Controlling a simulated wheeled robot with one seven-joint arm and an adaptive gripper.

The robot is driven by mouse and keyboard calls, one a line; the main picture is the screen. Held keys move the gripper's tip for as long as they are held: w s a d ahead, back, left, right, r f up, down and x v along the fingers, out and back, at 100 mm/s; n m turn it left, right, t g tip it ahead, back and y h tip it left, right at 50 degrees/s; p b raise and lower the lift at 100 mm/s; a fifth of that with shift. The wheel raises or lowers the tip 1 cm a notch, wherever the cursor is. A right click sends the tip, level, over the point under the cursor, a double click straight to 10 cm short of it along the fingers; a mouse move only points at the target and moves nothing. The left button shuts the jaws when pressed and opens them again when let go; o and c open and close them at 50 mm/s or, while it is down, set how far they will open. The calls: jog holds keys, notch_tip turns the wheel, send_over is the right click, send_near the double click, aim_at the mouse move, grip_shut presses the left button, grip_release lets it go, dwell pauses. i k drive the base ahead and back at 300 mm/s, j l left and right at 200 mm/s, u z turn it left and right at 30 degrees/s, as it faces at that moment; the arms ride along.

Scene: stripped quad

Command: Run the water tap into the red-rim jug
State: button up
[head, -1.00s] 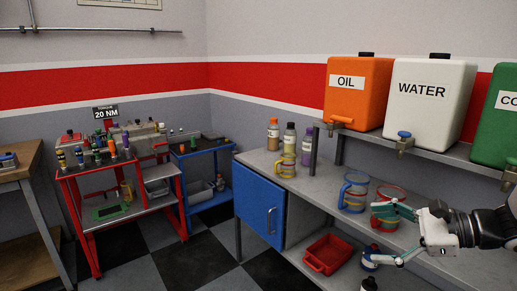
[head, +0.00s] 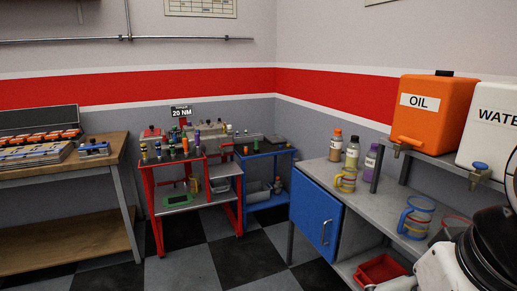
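The white water tank (head: 488,135), labelled WATER, stands on the shelf at the right edge of the head view, partly cut off. Its tap with a blue knob (head: 480,168) sticks out from the tank's lower front. The red-rim jug (head: 450,224) stands on the grey counter below, to the right of a blue-handled jug. Its right and lower parts are hidden behind my arm. My white and black arm fills the lower right corner. My gripper's fingers do not show.
An orange oil tank (head: 432,112) stands left of the water tank. The blue-handled jug (head: 416,217), a yellow-handled jug (head: 345,181) and bottles share the counter (head: 378,209). A red bin (head: 379,271) sits below. A wooden bench (head: 100,147) stands left; the checkered floor is open.

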aim_at(479, 166)
jog(key=z, duration=0.9)
